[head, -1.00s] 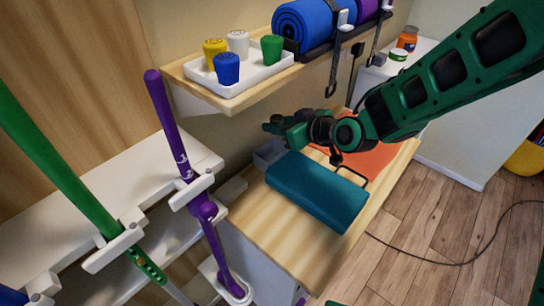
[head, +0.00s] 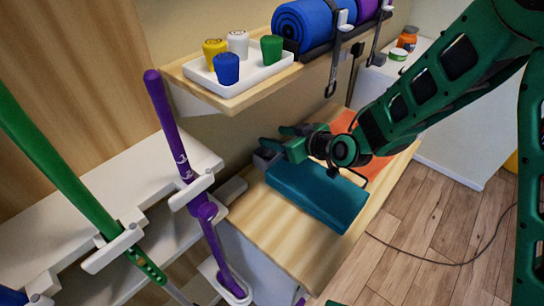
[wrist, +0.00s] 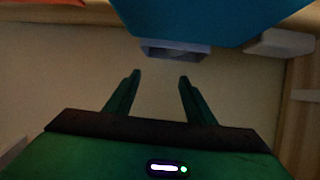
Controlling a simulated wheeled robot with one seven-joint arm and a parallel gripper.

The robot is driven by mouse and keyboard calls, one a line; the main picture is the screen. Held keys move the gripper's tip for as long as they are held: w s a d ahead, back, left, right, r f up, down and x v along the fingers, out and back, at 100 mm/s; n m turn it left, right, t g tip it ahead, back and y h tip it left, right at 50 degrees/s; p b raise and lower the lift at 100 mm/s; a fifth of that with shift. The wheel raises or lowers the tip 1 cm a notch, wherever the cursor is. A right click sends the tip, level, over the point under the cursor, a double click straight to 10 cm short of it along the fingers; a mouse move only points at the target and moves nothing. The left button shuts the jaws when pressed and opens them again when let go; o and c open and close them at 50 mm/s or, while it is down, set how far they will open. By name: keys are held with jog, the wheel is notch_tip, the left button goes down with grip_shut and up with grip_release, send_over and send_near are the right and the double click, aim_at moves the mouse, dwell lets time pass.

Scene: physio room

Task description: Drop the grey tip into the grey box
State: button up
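The grey box (head: 262,161) sits at the back left of the wooden bench top, beside the teal block, partly hidden by my gripper in the head view. In the wrist view the grey box (wrist: 174,50) shows ahead of the fingers, its inside mostly out of sight. My gripper (head: 274,137) is close to the box in the head view. In the wrist view my gripper (wrist: 157,84) has its fingers wide apart with nothing between them. I cannot make out a grey tip in any view.
A teal block (head: 315,192) and an orange item (head: 378,166) lie on the bench (head: 285,240). Above, a shelf holds a white tray (head: 254,76) with yellow, white, blue and green tips. A purple cane (head: 172,125) and a green pole (head: 45,150) stand at left.

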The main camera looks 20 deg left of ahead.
jog(key=v, duration=1)
jog(key=shift+s+d, duration=0.15)
jog(key=shift+d, duration=0.2)
jog(key=shift+r, duration=0.1)
jog(key=d+m+g+h, duration=0.1)
jog(key=d+m+h, duration=0.65)
jog(key=d, duration=2.55)
jog(key=s+d+r+m+g+h, duration=0.1)
jog(key=s+d+r+m+g, duration=0.1)
jog(key=s+d+m, duration=0.3)
jog(key=s+d+r+m+g+h, duration=0.2)
jog(key=s+d+m, duration=0.4)
jog(key=s+d, duration=0.7)
jog(key=s+g, duration=0.1)
jog(key=s, duration=0.4)
jog(key=shift+r, duration=0.15)
jog(key=shift+w+h, duration=0.1)
jog(key=shift+h, duration=0.15)
